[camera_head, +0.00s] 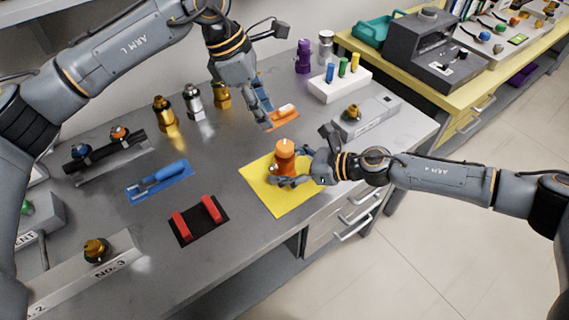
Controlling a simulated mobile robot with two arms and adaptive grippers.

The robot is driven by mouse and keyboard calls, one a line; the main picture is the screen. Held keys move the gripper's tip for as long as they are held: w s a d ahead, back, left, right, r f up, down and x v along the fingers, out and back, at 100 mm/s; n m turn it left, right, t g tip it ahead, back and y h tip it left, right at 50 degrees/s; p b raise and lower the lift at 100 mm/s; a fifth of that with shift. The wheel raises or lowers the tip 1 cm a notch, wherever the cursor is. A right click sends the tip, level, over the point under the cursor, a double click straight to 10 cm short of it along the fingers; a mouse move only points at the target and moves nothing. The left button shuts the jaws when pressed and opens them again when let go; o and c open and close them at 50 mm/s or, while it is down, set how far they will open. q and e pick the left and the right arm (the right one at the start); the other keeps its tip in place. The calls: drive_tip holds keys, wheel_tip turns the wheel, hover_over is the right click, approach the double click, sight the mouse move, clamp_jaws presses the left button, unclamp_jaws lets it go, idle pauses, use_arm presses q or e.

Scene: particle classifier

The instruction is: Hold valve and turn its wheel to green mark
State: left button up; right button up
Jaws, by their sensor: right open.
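An orange valve (285,158) stands upright on a yellow mat (262,190) near the front edge of the grey bench. A small pale mark shows on its top; I cannot make out a green mark. My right gripper (284,180) is open at the valve's lower part, with its fingers beside the base; whether they touch it is unclear. My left gripper (264,110) is behind the valve, pointing down beside an orange mat (275,123) with a small pale and orange item (287,110) on it. Whether its fingers are open or shut is not clear.
A blue-handled tool (165,173) and a black mat (197,222) with red handles lie left. Brass and silver fittings (193,100) stand at the back. A white block (338,84) with coloured pegs and a grey box (367,115) stand right. Bare bench separates the mats.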

clamp_jaws()
idle(0.6)
drive_tip(key=shift+s+f, duration=0.1)
drive_tip(key=shift+f, duration=0.05)
idle(0.3)
